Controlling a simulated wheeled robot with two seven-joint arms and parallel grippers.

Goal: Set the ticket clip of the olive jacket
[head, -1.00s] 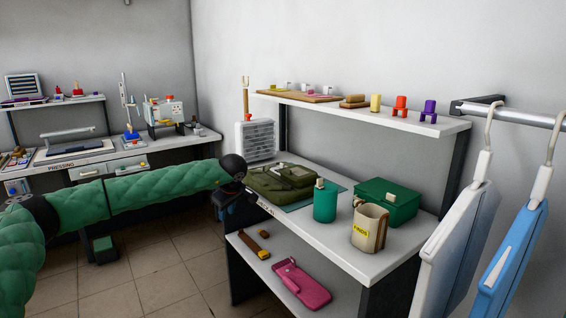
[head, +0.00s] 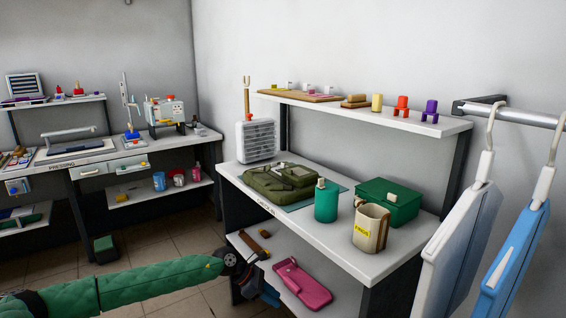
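The olive jacket (head: 268,184) lies folded on a teal mat (head: 300,203) on the white worktop. A small pale piece shows at its back edge; I cannot tell whether it is the ticket clip. My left gripper (head: 268,292) is low, in front of the lower shelf's left end, below and apart from the jacket. Its fingers are dark and small in the head view, so I cannot tell whether they are open or shut. My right gripper is not in view.
A green canister (head: 326,204), a cream mug-like holder (head: 368,232) and a green box (head: 392,200) stand right of the jacket. A white fan unit (head: 256,140) stands behind left. A pink case (head: 302,284) lies on the lower shelf. Hanging bags (head: 452,250) border the right.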

